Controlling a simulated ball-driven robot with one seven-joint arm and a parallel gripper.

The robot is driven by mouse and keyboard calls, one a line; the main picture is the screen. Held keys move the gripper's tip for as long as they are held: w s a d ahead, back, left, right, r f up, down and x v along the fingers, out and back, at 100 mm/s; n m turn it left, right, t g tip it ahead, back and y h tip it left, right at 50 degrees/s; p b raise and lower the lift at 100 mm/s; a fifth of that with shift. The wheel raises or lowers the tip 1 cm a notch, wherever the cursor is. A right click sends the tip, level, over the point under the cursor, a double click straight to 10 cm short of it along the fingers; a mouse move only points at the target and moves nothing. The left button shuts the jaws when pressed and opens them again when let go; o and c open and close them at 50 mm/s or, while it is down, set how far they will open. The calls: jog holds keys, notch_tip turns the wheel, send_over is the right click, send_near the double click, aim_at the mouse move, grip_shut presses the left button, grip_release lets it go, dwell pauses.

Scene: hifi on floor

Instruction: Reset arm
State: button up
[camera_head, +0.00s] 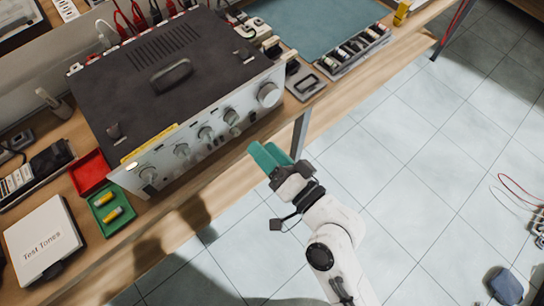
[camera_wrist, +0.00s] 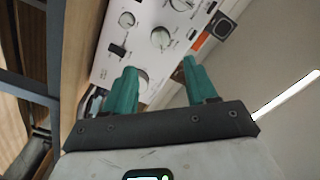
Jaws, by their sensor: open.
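My gripper (camera_head: 268,158) has teal fingers and hangs in front of the workbench edge, over the floor side, at the end of my white arm. In the wrist view my gripper (camera_wrist: 158,82) is open, with a gap between the two fingers and nothing between them. Beyond the fingers is the silver front panel of the amplifier (camera_wrist: 145,40), with knobs. In the head view the amplifier (camera_head: 170,80) is a large dark box on the bench, up and left of my gripper. I cannot tell whether the fingers touch anything.
The wooden bench (camera_head: 165,225) holds a green tray (camera_head: 118,225) with yellow pieces, a red tray (camera_head: 88,172), a white "Test Tones" box (camera_head: 42,240) and a teal mat (camera_head: 320,25). A bench leg (camera_head: 301,132) stands near my gripper. Tiled floor (camera_head: 420,200) is mostly open at right.

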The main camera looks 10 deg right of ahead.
jog(key=shift+s+d, duration=0.4)
jog(key=shift+s, duration=0.15)
jog(key=s+d+f+n+g+h, duration=0.2)
jog(key=s+d+f+g+h, duration=0.15)
jog(key=d+f, duration=0.25)
jog(key=s+d+f+n+g+h, duration=0.2)
jog(key=s+d+f+g, duration=0.1)
jog(key=d+f+g, duration=0.3)
jog(key=s+d+f+m+g+h, duration=0.1)
jog(key=s+d+g+h, duration=0.3)
jog(key=s+d, duration=0.7)
jog(key=shift+s+d+h, duration=0.35)
jog(key=shift+d, duration=0.3)
jog(key=shift+g, duration=0.25)
jog(key=shift+c, duration=0.2)
